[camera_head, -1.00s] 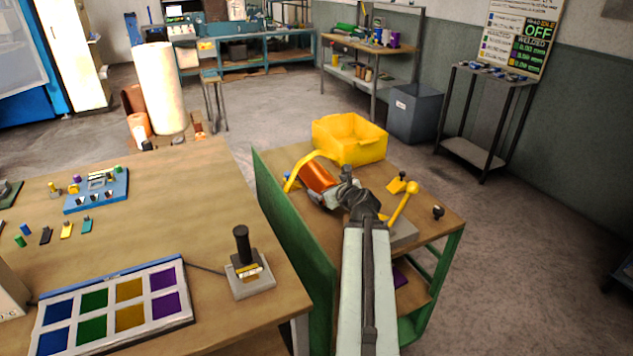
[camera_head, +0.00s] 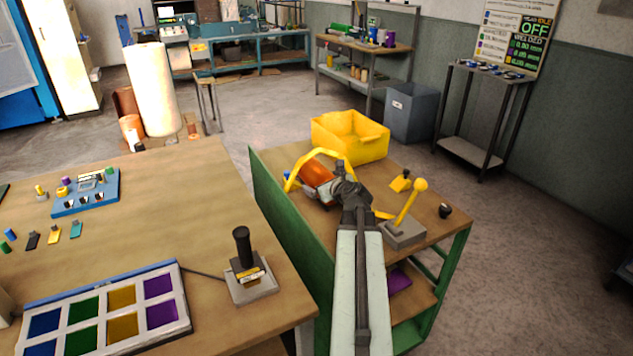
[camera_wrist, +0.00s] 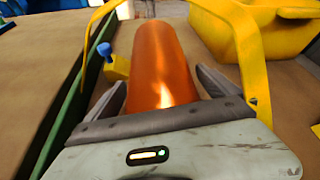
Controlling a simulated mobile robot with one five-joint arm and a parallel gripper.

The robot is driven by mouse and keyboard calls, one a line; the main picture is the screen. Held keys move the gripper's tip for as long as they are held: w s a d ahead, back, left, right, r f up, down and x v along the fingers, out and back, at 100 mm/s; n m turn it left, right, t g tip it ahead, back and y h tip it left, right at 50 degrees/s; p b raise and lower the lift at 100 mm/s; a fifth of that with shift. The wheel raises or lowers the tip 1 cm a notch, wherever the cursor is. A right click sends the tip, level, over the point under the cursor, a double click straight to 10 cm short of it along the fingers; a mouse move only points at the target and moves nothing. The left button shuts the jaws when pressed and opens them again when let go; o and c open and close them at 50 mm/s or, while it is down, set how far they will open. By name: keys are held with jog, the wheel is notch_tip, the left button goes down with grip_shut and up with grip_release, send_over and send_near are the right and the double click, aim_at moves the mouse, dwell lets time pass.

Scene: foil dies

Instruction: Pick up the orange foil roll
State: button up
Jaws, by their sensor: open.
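The orange foil roll (camera_head: 316,173) lies on the green-sided cart, under a yellow arched bar (camera_head: 299,166). In the wrist view the roll (camera_wrist: 160,62) lies straight ahead, its near end close to the gripper. My gripper (camera_wrist: 168,84) is open, with one dark finger on each side of the roll's near part. I cannot tell whether the fingers touch it. In the head view my arm and gripper (camera_head: 336,188) hide the roll's near end. The yellow bar arches over the roll and comes down on both sides in the wrist view.
A yellow bin (camera_head: 350,137) stands just behind the roll. A grey block with a yellow lever (camera_head: 404,230) is right of my arm. A green panel (camera_head: 290,235) edges the cart's left side. A small blue-knobbed yellow piece (camera_wrist: 115,66) sits left of the roll.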

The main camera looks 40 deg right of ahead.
jog(key=shift+s+r, duration=0.15)
jog(key=c, duration=2)
notch_tip(320, 180, up, 10)
jog(key=p, duration=1)
